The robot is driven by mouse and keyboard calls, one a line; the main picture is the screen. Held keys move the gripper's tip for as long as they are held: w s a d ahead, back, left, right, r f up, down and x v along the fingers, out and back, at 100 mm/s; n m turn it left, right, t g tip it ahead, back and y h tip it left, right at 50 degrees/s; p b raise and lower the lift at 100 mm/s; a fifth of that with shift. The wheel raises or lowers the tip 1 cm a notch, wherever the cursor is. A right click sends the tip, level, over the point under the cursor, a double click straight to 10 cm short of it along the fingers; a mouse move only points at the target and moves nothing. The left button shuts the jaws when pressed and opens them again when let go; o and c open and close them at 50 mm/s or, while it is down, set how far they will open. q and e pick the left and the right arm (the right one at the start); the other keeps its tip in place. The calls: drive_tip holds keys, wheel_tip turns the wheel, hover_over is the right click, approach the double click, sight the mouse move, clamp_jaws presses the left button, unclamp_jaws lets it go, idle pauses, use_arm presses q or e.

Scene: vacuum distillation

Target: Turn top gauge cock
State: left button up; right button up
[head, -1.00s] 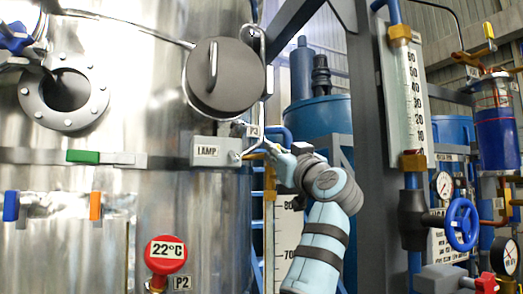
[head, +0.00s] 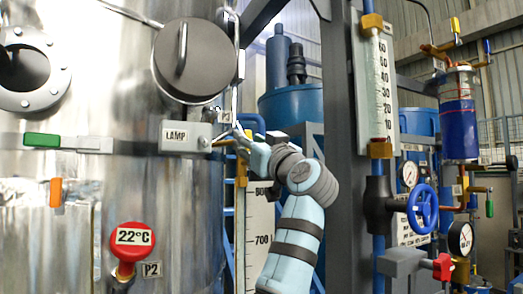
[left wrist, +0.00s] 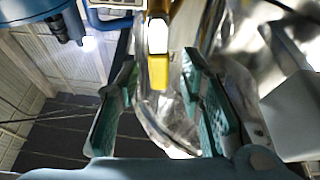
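My left gripper (head: 243,141) reaches up beside the metal tank, near the top of a white scale gauge (head: 259,240). In the left wrist view the fingers of my left gripper (left wrist: 160,72) are spread apart. The yellow and white cock handle (left wrist: 158,65) lies between the fingertips in that picture, with gaps on both sides. The cock's body is partly hidden by the gripper in the head view. My right gripper is not in view.
The tank's round lid (head: 194,60) is above the LAMP box. A dark upright post (head: 345,150) stands right of my arm. Beyond it are a second scale gauge (head: 379,85) and a blue handwheel (head: 423,207).

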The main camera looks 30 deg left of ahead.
use_arm(q)
drive_tip(key=v, duration=1)
drive_tip(key=shift+w+f, duration=0.1)
drive_tip(key=shift+f, duration=0.05)
drive_tip(key=shift+d, duration=0.1)
